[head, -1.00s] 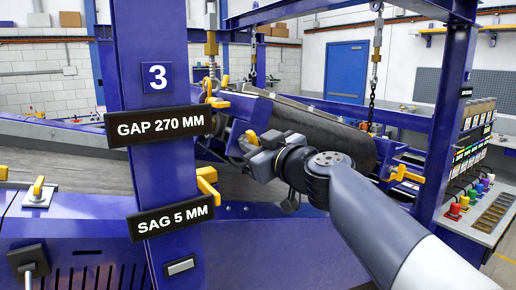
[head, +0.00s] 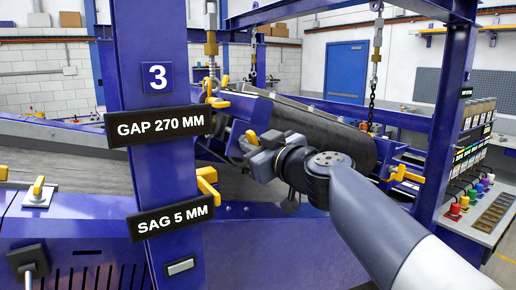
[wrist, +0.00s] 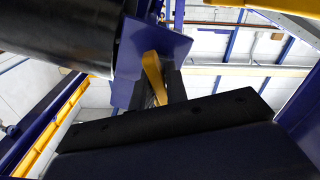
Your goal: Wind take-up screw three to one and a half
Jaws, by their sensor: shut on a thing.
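The blue post (head: 150,70) bears a number 3 plate (head: 157,77) and two black signs, "GAP 270 MM" (head: 160,125) and "SAG 5 MM" (head: 174,218). My gripper (head: 247,147) is right of the post, beside the magnet's blue frame. It is shut on a yellow handle (head: 252,137), seemingly that of a take-up screw. In the wrist view a yellow bar (wrist: 154,76) shows against a blue plate (wrist: 150,50); the fingertips are hard to make out. I cannot read the screw's setting.
A large dark drum (head: 330,120) lies behind my wrist, and it seems to fill the upper left of the wrist view (wrist: 60,30). Chains (head: 375,65) hang above. Yellow handles (head: 207,180) jut out beside the post.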

